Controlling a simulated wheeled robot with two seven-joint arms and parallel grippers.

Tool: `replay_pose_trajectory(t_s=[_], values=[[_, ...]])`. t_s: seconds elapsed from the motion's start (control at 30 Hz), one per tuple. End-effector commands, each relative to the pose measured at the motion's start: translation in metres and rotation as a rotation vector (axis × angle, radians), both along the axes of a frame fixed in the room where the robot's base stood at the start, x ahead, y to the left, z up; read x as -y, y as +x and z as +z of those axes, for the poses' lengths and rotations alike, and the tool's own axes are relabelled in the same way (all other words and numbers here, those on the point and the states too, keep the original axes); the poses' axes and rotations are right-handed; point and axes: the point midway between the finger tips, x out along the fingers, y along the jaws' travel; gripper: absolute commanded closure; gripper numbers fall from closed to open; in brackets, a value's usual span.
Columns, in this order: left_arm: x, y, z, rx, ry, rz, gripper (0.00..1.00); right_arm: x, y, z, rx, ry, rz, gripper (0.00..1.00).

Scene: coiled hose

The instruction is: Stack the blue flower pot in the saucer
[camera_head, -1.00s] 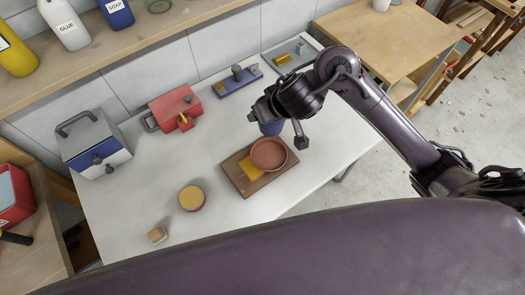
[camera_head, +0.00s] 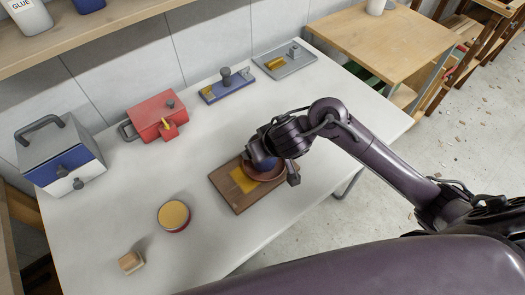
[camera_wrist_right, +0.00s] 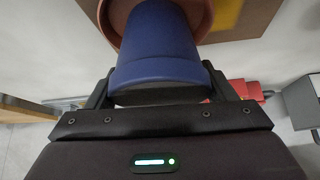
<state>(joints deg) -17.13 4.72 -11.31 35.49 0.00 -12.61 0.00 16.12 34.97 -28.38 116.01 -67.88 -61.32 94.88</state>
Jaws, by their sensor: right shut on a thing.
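The blue flower pot (camera_head: 265,163) is held by my right gripper (camera_head: 271,166). In the right wrist view the pot (camera_wrist_right: 157,55) sits between the two fingers (camera_wrist_right: 158,90), its wide end toward the gripper. The terracotta saucer (camera_head: 262,175) lies on a wooden board (camera_head: 228,192) and is partly hidden by the pot and gripper. In the wrist view the saucer (camera_wrist_right: 117,14) shows beyond the pot's narrow end. The pot is over the saucer; I cannot tell whether they touch. My left gripper is not in view.
A yellow-topped round tin (camera_head: 174,215) and a small wooden block (camera_head: 131,262) are to the left. A red box (camera_head: 155,117), a blue plate with a knob (camera_head: 228,86) and a grey toolbox (camera_head: 62,150) stand behind. The white table's front middle is clear.

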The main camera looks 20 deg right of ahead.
Motion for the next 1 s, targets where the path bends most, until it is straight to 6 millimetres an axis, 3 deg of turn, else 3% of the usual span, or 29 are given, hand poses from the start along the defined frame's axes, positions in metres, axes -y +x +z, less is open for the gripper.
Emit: replay_pose_trajectory(t_s=[0.53,0.57,0.7,1.0], values=[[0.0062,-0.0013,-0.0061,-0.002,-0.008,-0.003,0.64,0.0002,0.0003,-0.0097,0.001,0.001,-0.002,0.52],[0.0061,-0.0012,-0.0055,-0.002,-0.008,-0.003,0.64,0.0002,0.0002,-0.0094,0.001,0.001,-0.001,0.21],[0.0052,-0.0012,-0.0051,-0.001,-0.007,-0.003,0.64,0.0002,0.0003,-0.0089,0.001,0.001,-0.001,0.02],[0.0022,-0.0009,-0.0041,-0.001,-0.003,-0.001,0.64,0.0000,0.0004,-0.0070,0.002,0.001,-0.001,0.01]])
